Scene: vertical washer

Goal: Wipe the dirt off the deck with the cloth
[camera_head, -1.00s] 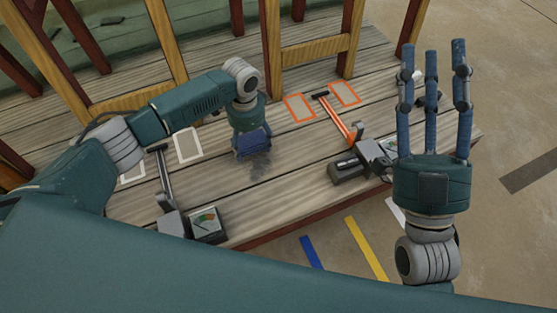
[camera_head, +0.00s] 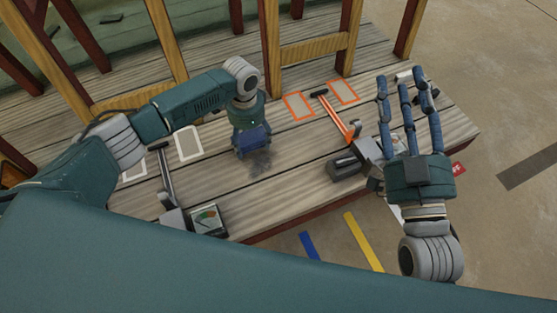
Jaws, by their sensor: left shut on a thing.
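My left gripper (camera_head: 251,143) points down over the plank deck (camera_head: 330,205) with its blue fingers shut. The cloth in it cannot be told apart clearly from the blue fingers. A dark grey smudge of dirt (camera_head: 261,164) shows on the planks just in front of and below the gripper, partly hidden by it. Whether the cloth touches the deck cannot be told. My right gripper (camera_head: 405,95) is at the right, raised, with its fingers spread open and empty.
An orange-handled lever (camera_head: 335,115) stands right of the dirt, with a dark box (camera_head: 345,168) near it. A grey lever (camera_head: 166,172) and a gauge (camera_head: 207,218) stand at the left. Wooden chair-like frames (camera_head: 315,52) stand along the back.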

